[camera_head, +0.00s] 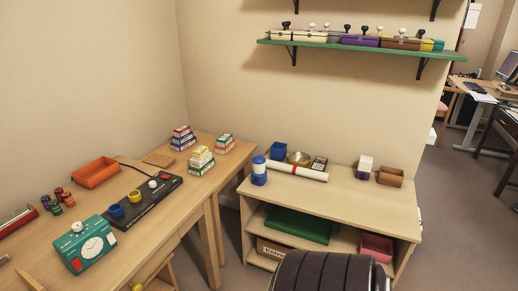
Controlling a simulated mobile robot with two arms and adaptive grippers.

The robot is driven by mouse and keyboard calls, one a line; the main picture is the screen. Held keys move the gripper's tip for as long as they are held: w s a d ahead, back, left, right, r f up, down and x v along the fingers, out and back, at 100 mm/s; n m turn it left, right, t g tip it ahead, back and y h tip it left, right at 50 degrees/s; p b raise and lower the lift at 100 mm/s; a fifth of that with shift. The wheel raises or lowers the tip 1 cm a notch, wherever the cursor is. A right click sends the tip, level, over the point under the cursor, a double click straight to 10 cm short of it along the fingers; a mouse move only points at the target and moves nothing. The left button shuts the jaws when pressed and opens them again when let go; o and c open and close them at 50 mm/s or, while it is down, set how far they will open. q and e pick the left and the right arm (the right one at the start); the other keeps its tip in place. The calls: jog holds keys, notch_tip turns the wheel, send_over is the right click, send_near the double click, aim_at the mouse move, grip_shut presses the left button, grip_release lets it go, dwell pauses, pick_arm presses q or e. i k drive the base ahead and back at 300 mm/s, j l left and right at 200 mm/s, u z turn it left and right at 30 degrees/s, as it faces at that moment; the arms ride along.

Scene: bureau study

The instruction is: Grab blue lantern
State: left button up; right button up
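A blue cylinder with a white middle band (259,178) stands upright at the left end of the low shelf unit (340,190). It may be the blue lantern, but it is too small to be sure. Neither of my grippers shows in the head view.
A brown box (390,177) is at the right end. The wooden desk (165,232) at left holds a teal clock-like box (85,245) and an orange tray (96,172).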

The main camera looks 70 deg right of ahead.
aim_at(259, 173)
jog(key=z, duration=2.2)
